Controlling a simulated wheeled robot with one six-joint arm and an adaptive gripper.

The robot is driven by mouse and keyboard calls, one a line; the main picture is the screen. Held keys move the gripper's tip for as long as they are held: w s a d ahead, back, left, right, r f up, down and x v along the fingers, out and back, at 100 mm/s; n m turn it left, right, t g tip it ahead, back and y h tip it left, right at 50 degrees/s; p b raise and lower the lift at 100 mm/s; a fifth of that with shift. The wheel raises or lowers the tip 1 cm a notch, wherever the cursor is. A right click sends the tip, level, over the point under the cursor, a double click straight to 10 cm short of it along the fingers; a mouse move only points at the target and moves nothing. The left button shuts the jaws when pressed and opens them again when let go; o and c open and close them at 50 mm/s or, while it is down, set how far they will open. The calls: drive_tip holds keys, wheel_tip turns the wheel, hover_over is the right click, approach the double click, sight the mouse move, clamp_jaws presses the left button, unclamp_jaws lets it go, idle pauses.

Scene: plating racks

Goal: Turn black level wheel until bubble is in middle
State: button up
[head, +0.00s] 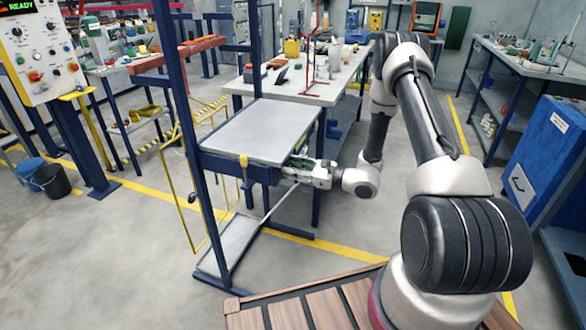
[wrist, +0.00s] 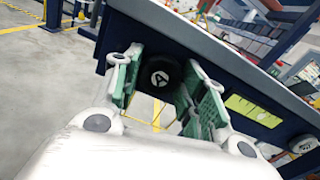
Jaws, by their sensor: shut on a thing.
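The black level wheel (wrist: 160,74), with a pale mark on its face, sits under the edge of the grey-topped rack table. My gripper (wrist: 165,97) has its green-padded fingers on both sides of the wheel and is shut on it. In the head view my gripper (head: 303,172) is at the right front of the rack, and the wheel cannot be made out there. A yellow-green level (wrist: 252,108) is on the blue rail to the right of the fingers in the wrist view. Its bubble is too small to place surely.
The grey table top (head: 262,130) is bare and lies just above my gripper. A blue upright post (head: 186,150) stands at its left. A second dark round knob (wrist: 302,144) shows farther along the rail. A white workbench (head: 330,85) stands behind.

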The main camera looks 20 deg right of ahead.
drive_tip(key=shift+n, duration=0.6)
drive_tip(key=o, duration=1)
drive_tip(key=shift+o, duration=0.2)
drive_tip(key=shift+s+d, duration=0.1)
drive_tip(key=v, duration=1.1)
drive_tip(key=shift+s+d, duration=0.2)
drive_tip(key=shift+d, duration=0.1)
